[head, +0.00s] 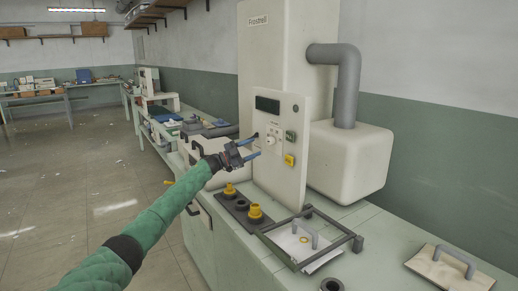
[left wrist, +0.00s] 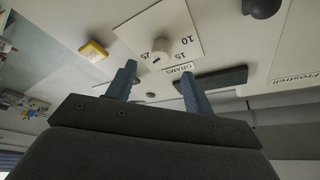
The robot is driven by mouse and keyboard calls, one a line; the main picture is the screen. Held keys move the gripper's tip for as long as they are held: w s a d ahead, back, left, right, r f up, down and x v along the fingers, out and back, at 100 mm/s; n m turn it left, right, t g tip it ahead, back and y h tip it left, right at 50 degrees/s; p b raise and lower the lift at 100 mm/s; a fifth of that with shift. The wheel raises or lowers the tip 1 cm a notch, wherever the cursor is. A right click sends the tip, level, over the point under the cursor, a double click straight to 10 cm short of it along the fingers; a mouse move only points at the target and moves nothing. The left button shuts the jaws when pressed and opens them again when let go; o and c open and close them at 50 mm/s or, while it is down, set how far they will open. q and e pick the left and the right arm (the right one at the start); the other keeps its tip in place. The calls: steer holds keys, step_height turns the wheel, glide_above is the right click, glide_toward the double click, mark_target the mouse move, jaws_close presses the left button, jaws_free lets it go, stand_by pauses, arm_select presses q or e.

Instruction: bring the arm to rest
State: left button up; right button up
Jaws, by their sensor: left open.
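My left arm, in a green sleeve, reaches in from the lower left in the head view. My left gripper (head: 252,148) is open and empty, with two blue fingers in front of the machine's control panel (head: 282,172). In the left wrist view the open fingers (left wrist: 160,85) point at the panel, on either side of a white dial knob (left wrist: 161,46) with numbers around it. I cannot tell whether a finger touches the panel. My right gripper is in neither view.
Yellow knobs (head: 255,213) stand on a dark plate on the bench. A dark frame (head: 338,252) lies over white sheets to their right. A board with a grey handle (head: 456,260) lies at the lower right. Open floor (head: 70,180) is at the left.

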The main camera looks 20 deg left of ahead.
arm_select(q)
steer(key=shift+s+a+f, duration=0.1)
steer(key=shift+s+a, duration=0.15)
steer(key=shift+a, duration=0.05)
stand_by(0.4)
